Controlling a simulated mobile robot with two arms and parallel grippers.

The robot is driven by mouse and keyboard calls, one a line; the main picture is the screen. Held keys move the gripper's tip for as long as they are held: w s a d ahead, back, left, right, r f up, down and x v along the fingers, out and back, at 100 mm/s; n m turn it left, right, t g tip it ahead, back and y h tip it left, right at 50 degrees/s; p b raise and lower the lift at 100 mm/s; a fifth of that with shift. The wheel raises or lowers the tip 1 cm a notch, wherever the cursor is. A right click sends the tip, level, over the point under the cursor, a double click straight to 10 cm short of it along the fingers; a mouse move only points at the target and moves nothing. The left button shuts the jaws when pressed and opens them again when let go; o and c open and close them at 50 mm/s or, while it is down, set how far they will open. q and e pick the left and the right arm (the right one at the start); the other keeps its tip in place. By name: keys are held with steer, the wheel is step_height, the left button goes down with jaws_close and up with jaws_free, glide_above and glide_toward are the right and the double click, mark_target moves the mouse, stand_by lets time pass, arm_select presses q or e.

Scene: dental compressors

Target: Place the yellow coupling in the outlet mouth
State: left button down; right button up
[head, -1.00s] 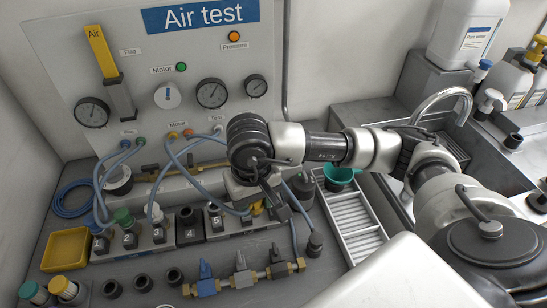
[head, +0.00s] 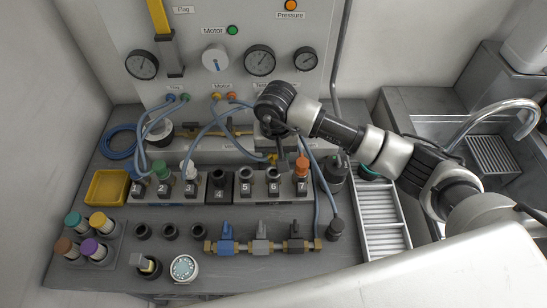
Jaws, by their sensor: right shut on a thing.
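My right gripper (head: 279,152) reaches in from the right and points down behind the numbered row, near socket 6. It is shut on a small yellow piece, seemingly the yellow coupling (head: 272,158), of which only a bit shows beside the fingers. A grey housing (head: 266,131) stands behind the gripper, partly covered by my wrist. I cannot make out the outlet mouth, nor whether the coupling touches anything. My left gripper is not in view.
The numbered block (head: 219,195) carries several plugs, including an orange one (head: 302,166) close to the gripper. Blue hoses (head: 200,140) loop to its left. Valves (head: 260,238) lie in front. A white slatted rack (head: 379,215) and a sink tap (head: 490,112) stand to the right.

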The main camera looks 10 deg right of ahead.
mark_target(273, 162)
steer(key=shift+w+a+f, duration=0.2)
steer(key=shift+w, duration=0.05)
steer(key=shift+f, duration=0.25)
step_height(273, 162, down, 3)
steer(key=shift+f+p, duration=0.1)
steer(key=shift+p, duration=0.7)
steer(key=shift+f, duration=0.2)
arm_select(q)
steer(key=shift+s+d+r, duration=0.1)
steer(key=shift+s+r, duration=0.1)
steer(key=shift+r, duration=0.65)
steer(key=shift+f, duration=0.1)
arm_select(e)
steer(key=shift+f, duration=0.1)
arm_select(q)
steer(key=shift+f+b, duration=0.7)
steer(key=shift+b, duration=0.1)
arm_select(e)
steer(key=shift+f, duration=0.5)
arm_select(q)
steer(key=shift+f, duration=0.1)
arm_select(e)
steer(key=shift+f, duration=0.1)
